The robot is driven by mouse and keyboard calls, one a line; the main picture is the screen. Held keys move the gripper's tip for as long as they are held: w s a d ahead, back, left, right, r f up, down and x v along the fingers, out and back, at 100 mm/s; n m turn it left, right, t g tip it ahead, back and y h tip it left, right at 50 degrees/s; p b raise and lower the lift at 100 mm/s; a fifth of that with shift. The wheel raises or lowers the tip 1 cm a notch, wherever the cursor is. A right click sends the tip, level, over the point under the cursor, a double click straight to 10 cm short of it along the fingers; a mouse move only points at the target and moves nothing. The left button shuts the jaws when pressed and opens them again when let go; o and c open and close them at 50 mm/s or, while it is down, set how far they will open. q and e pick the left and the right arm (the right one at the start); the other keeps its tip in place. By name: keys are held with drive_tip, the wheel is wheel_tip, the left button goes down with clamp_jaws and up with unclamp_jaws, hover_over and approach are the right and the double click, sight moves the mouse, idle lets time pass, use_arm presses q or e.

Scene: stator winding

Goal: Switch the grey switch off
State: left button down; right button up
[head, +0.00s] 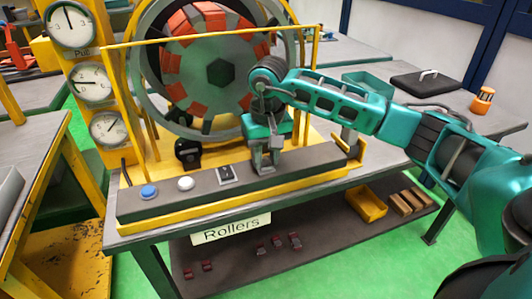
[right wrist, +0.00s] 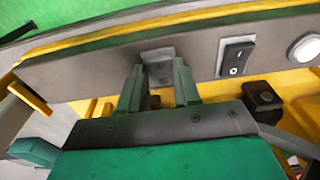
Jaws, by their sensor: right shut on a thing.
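My right gripper (head: 264,165) reaches down to the right part of the dark control panel (head: 200,190) at the front of the winding machine. In the right wrist view its two fingers (right wrist: 158,82) stand on either side of the grey switch (right wrist: 157,66) and are shut on it. The fingers hide part of the switch, and its on or off position cannot be told. Left of the gripper in the head view are a black rocker switch (head: 225,173), a white button (head: 185,183) and a blue button (head: 149,191). My left gripper is not in view.
The large stator wheel (head: 215,70) stands behind the panel inside a yellow frame (head: 120,100). Dial gauges (head: 92,84) are on the left. The bench carries a "Rollers" label (head: 231,229), with a yellow bin (head: 366,203) on the lower shelf.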

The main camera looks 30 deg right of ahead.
drive_tip(key=o, duration=1.1)
drive_tip(key=shift+c, duration=0.2)
drive_tip(key=shift+r, duration=0.1)
wheel_tip(320, 180, up, 13)
drive_tip(key=s, duration=0.1)
drive_tip(key=shift+a, duration=0.15)
drive_tip(key=shift+s+a+f, duration=0.1)
drive_tip(key=shift+f, duration=0.1)
